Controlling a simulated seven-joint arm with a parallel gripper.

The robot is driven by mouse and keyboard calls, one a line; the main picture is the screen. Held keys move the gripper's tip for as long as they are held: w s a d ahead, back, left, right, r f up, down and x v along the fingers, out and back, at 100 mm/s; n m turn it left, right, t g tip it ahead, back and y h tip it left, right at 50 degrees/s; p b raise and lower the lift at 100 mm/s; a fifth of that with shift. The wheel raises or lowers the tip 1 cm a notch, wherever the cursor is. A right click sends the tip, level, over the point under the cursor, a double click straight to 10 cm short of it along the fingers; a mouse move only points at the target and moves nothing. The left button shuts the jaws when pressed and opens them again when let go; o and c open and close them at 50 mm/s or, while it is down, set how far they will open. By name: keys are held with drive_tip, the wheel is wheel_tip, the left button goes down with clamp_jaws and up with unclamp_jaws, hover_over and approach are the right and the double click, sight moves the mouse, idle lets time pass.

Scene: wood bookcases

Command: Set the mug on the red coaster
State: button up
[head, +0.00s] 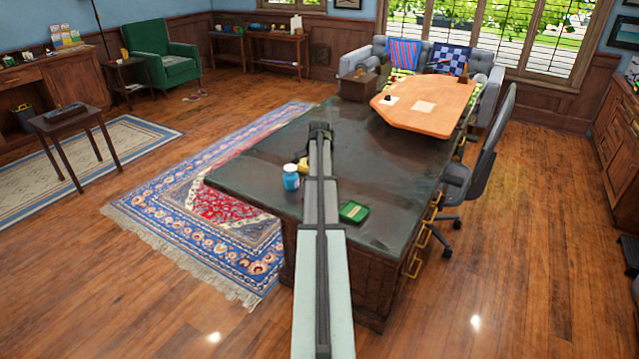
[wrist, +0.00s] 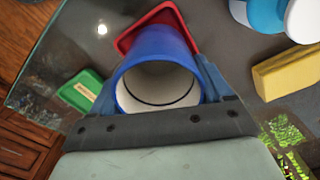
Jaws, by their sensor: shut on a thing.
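The blue mug (wrist: 158,47) with a white inside is between the two fingers of my gripper (wrist: 160,82), which is shut on it, in the wrist view. The mug's open mouth faces the camera. The red coaster (wrist: 166,14) lies on the dark desk top beyond the mug, its raised rim showing around the mug's far end. The mug covers much of it, and I cannot tell whether they touch. In the head view my gripper (head: 321,130) is over the desk; my arm hides the coaster, and the mug cannot be made out.
On the desk (head: 265,155) are a blue jar with a white lid (head: 291,177), a yellow block (wrist: 287,72) and a green box (head: 354,212). The block and jar are close to the right of the mug in the wrist view.

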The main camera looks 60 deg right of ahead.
drive_tip(key=shift+f, duration=0.15)
drive_tip(key=o, duration=1.2)
drive_tip(key=shift+c, duration=0.2)
wheel_tip(320, 180, up, 12)
